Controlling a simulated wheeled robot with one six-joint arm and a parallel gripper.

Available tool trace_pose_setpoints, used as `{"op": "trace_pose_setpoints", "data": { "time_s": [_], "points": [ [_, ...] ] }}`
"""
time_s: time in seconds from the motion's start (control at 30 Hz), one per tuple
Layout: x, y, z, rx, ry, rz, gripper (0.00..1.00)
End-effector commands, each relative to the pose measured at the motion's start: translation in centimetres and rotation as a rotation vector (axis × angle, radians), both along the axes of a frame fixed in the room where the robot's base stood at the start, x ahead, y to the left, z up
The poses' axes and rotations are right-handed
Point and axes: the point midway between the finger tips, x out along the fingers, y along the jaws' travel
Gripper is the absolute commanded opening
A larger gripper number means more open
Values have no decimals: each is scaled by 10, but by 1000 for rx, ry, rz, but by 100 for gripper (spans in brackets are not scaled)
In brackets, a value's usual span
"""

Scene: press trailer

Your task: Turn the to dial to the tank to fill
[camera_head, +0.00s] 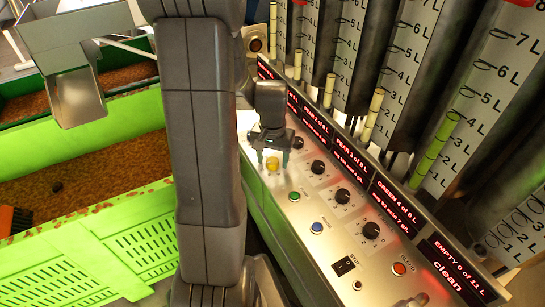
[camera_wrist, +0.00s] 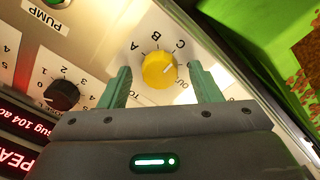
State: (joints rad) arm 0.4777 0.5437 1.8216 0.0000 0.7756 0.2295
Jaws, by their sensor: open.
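The yellow dial (camera_wrist: 159,70) is in the middle of the wrist view. Letters A, B and C and a partly covered word starting with "OU" ring it, and a short white mark shows on its right side, roughly toward the C. The yellow dial (camera_head: 272,163) also shows on the panel in the head view. My gripper (camera_wrist: 161,68) is open, with one green fingertip on each side of the dial and gaps between. In the head view my gripper (camera_head: 272,152) points down over the dial. Whether the fingertips reach the dial's height is unclear.
Several black knobs (camera_head: 342,196), a green button (camera_head: 294,196), a blue button (camera_head: 317,228) and an orange button (camera_head: 399,268) share the sloping panel. Displays (camera_head: 400,202) read PEAR, GREEN and EMPTY. Graduated tanks (camera_head: 410,50) stand behind. A green bin (camera_head: 90,240) lies left.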

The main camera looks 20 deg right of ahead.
Motion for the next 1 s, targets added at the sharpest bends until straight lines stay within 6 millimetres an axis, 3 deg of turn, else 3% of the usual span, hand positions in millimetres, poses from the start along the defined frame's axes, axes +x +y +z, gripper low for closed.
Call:
{"op": "trace_pose_setpoints", "data": {
  "time_s": [0.27, 0.4, 0.5, 1.0],
  "points": [
    [0, 0, -1, 0, 0, 0, 56],
    [0, 0, -1, 0, 0, 0, 28],
    [0, 0, -1, 0, 0, 0, 13],
    [0, 0, -2, 0, 0, 146, 13]
  ]
}}
